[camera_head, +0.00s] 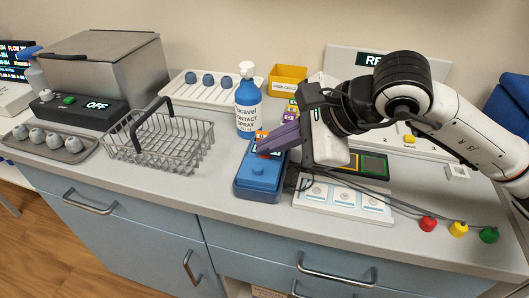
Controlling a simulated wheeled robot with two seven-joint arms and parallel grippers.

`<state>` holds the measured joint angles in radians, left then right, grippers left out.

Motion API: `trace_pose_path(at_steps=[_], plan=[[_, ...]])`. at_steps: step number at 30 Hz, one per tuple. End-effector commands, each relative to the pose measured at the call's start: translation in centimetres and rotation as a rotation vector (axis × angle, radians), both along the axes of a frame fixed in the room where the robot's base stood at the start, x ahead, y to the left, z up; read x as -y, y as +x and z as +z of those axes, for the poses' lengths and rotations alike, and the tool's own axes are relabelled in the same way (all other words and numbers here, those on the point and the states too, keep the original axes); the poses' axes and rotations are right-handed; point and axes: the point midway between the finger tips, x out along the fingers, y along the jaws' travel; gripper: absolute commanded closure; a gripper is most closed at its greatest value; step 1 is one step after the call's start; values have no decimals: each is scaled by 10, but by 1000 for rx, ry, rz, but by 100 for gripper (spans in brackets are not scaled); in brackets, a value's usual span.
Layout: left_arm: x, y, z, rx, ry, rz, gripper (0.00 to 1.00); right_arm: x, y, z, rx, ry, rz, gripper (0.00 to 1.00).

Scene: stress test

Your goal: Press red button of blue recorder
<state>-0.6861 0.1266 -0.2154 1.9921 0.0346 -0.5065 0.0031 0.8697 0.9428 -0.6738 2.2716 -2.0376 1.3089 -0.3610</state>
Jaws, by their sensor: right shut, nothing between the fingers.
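The blue recorder (258,182) lies on the grey counter near its middle, in front of the blue contact spray bottle. My right gripper (264,149) comes in from the right, and its purple fingers are shut and empty over the recorder's back part. I cannot tell whether the fingertips touch the recorder. A small orange-red piece (262,134) shows just behind the fingertips; whether it is the red button is unclear. The fingers and gripper body hide part of the recorder's top. My left gripper is not in view.
The spray bottle (248,104) stands close behind the fingers. A wire basket (160,145) is to the left. A white panel (343,203) lies right of the recorder. Cables lead to red, yellow and green knobs (458,229) at the front right. A yellow bin (288,78) is behind.

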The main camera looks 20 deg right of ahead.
Motion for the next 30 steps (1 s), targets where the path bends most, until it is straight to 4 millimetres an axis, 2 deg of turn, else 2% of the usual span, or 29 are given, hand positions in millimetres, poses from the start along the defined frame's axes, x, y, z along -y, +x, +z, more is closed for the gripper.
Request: trace_pose_path(at_steps=[13, 23, 30], plan=[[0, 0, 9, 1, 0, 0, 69, 0, 0, 17, -1, -1, 0, 100], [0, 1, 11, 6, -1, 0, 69, 0, 0, 17, -1, -1, 0, 100], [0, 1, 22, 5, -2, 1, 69, 0, 0, 34, 1, 1, 0, 100]])
